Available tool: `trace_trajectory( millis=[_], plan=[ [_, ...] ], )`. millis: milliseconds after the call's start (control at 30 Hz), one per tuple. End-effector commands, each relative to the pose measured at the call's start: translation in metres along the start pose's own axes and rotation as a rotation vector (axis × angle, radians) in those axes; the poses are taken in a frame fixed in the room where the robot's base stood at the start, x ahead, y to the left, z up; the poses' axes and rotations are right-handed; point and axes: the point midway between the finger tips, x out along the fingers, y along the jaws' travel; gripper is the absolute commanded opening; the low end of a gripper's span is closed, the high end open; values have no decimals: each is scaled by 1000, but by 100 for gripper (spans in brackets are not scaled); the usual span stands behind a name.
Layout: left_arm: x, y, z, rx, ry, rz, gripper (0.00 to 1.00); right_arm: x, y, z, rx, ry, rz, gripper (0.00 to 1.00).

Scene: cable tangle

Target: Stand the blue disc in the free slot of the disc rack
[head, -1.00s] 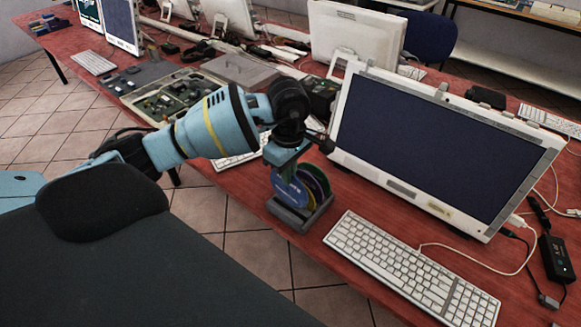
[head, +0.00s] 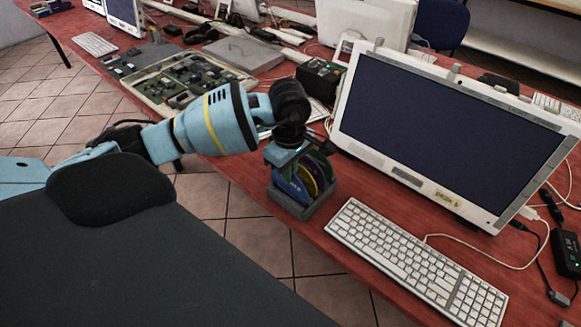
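The blue disc (head: 289,186) stands upright at the left front of the grey disc rack (head: 309,211). Its lower edge is at the rack and its top is under my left gripper (head: 287,168). My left gripper points down over the rack and appears shut on the disc's upper edge; its fingertips are mostly hidden. Other discs, one yellow (head: 307,180) and one green (head: 322,166), stand behind the blue one. The slots are too small and covered to tell whether the blue disc is fully seated. My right gripper is not in view.
The rack stands near the front edge of the red table (head: 231,177). A white monitor (head: 440,133) and a keyboard (head: 415,262) are close on the right. A tray of circuit boards (head: 185,83) and a black box (head: 319,79) lie behind.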

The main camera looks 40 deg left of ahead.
Motion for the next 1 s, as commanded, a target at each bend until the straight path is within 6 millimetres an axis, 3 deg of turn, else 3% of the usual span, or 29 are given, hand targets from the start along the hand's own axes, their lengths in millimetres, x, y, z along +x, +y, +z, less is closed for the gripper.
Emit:
trace_trajectory(
  millis=[300, 533, 1000],
  plan=[
    [0, 0, 0, 0, 0, 1, 0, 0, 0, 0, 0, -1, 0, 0],
    [1, 0, 0, 0, 0, 1, 30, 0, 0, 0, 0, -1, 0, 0],
    [1, 0, 0, 0, 0, 0, 30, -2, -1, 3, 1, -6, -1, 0]
  ],
)
